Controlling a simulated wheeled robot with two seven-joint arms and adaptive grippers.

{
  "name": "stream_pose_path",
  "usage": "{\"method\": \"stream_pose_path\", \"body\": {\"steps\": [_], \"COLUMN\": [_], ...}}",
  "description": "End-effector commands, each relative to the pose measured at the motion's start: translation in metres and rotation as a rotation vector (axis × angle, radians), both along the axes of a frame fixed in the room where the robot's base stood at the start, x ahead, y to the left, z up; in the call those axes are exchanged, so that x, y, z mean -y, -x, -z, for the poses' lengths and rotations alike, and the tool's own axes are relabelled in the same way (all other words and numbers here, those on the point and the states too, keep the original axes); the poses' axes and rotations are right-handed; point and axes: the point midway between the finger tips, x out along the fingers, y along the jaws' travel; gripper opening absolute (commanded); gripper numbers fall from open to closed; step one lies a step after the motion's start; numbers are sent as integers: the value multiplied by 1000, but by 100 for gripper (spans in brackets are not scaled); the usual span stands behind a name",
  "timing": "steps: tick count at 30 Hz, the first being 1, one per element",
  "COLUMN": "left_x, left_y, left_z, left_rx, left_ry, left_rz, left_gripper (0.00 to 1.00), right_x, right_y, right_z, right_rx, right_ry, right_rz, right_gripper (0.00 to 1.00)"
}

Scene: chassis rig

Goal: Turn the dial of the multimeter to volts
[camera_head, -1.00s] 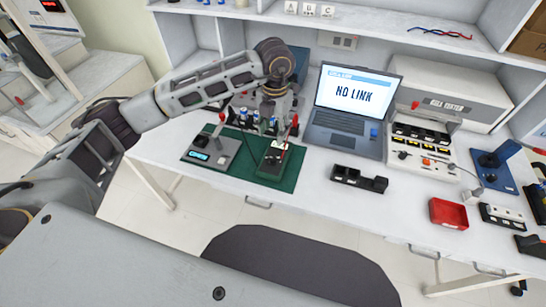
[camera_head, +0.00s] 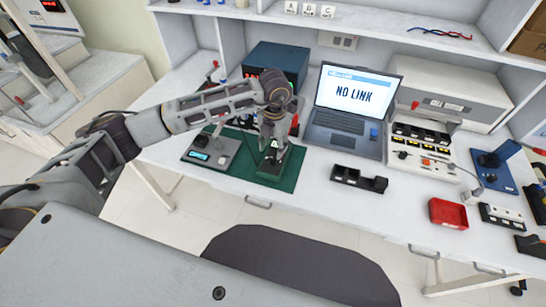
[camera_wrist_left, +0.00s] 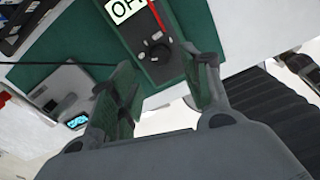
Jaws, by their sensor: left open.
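The multimeter (camera_head: 270,167) lies on the green mat (camera_head: 288,180). In the left wrist view the dark multimeter (camera_wrist_left: 146,38) shows a white screen with black letters starting "OP", cut off by the top edge. Its round dark dial (camera_wrist_left: 160,51) is near the end closest to my gripper; its setting is too small to read. My left gripper (camera_wrist_left: 165,88) is open and empty, its fingers apart on either side of the dial's end and seemingly short of it. In the head view the left gripper (camera_head: 272,138) is over the multimeter and hides part of it.
A grey device with a lit display (camera_head: 208,151) lies on the mat's left. A blue box (camera_head: 277,60) stands behind my arm. A laptop (camera_head: 350,105) reads "NO LINK". A black holder (camera_head: 359,179) and a red tray (camera_head: 448,213) are to the right. The front table is mostly clear.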

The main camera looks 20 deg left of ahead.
Motion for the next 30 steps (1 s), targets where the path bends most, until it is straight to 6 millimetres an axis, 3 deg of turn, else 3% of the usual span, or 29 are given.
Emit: {"method": "stream_pose_path", "body": {"steps": [9, 15, 28, 30], "left_x": [-1, -1, -1, -1], "left_y": [0, 0, 0, 0], "left_z": [42, 58, 64, 64], "left_rx": [-1, 0, 1, 1], "left_ry": [0, 1, 0, 0], "left_rz": [0, 0, 0, 0], "left_gripper": [48, 48, 48, 39], "right_x": [0, 1, 1, 1], "right_y": [2, 2, -2, -3], "right_z": [0, 0, 0, 0], "right_rx": [-2, -2, 2, 3], "right_ry": [0, 0, 2, 1], "right_rz": [0, 0, 0, 0], "right_gripper": [40, 40, 40, 40]}}
